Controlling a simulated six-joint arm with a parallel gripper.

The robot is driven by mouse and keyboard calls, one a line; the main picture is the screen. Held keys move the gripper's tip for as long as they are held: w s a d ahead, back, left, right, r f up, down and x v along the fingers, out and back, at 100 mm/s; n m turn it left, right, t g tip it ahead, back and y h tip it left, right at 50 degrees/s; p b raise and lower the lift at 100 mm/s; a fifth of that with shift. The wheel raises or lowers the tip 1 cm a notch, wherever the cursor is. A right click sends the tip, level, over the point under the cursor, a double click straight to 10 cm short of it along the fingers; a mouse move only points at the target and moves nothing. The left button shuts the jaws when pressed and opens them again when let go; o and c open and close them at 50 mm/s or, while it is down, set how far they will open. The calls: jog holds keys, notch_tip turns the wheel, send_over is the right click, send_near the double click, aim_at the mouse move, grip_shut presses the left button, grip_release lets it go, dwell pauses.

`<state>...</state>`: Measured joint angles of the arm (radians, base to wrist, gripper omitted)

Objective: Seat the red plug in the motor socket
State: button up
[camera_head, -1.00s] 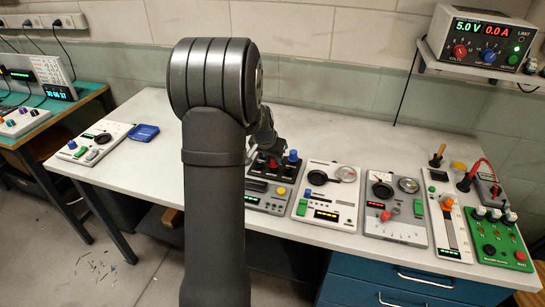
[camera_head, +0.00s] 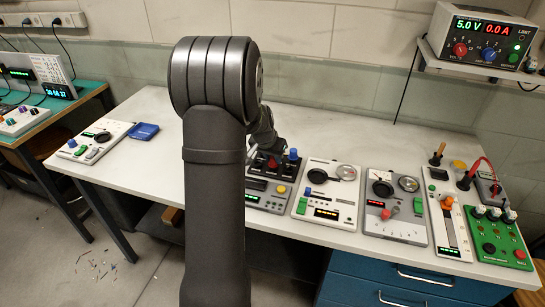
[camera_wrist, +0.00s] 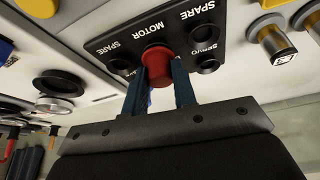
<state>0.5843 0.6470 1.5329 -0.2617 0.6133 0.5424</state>
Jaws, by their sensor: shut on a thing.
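In the wrist view the red plug (camera_wrist: 157,64) is between the two blue fingers of my gripper (camera_wrist: 158,82), which is shut on it. The plug stands over the dark socket panel (camera_wrist: 102,47), just below the word MOTOR. It hides the hole there, so I cannot tell how deep it sits. My fingers are not clear in that view.
A blue-topped post (camera_head: 292,154) stands close right of the red top. A yellow button (camera_head: 281,190) is in front. A white dial unit (camera_head: 327,190) and a grey one (camera_head: 396,205) lie to the right. The bench (camera_head: 330,125) behind is clear.

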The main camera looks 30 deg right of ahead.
jog(key=shift+f, duration=0.25)
dwell(0.8)
jog(key=o, duration=1.1)
jog(key=shift+v, duration=2.55)
jog(key=shift+r, duration=2)
notch_tip(320, 180, down, 5)
jog(key=shift+r, duration=0.2)
jog(key=shift+w+d+f, duration=0.2)
jog(key=shift+d+f, duration=0.1)
jog(key=shift+f, duration=0.2)
